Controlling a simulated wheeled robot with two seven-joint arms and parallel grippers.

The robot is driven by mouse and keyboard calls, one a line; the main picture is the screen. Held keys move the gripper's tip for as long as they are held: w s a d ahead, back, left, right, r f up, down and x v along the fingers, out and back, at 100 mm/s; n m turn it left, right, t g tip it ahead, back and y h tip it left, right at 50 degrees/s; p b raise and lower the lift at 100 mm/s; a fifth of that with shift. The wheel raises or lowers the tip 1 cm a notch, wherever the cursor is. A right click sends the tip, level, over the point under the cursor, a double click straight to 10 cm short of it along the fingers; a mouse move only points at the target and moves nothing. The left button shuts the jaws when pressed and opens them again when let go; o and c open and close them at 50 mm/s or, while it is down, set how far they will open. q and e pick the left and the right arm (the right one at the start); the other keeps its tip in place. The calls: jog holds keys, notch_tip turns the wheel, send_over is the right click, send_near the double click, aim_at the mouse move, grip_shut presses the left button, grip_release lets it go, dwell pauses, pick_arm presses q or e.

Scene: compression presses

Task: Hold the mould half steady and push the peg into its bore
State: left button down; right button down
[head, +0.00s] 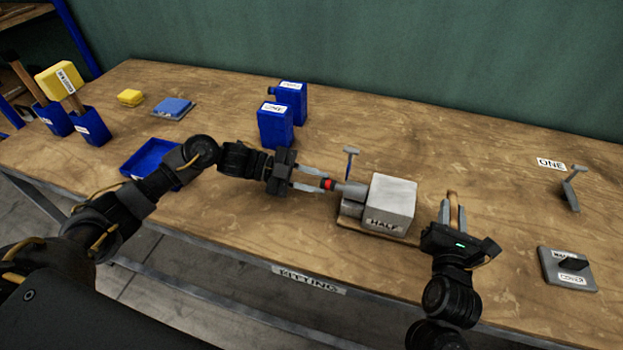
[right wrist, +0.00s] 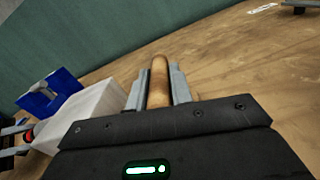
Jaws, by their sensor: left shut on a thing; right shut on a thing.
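The mould half (head: 392,200) is a pale grey block marked HALF, on a wooden base at the table's middle. A grey stub (head: 352,190) with a red band projects from its left side. My left gripper (head: 326,185) is shut on this stub at the red band. My right gripper (head: 452,212) is shut on a tan wooden peg (right wrist: 158,85), which points away from the wrist, its end just past the fingertips. Peg and right gripper are right of the block, apart from it. The block also shows in the right wrist view (right wrist: 88,108). No bore opening is visible.
Blue containers (head: 274,124) stand behind the left gripper. A thin grey T-shaped post (head: 349,160) rises behind the block. A blue tray (head: 150,157) lies left. A grey bracketed plate (head: 567,270) and a grey stand (head: 571,190) are right. Table behind the right gripper is clear.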

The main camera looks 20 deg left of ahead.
pick_arm(q)
jog(key=shift+x, duration=1)
jog(key=c, duration=1.1)
grip_release()
jog(key=shift+s+r, duration=0.15)
jog(key=shift+r, duration=0.1)
jog(key=v, duration=1.2)
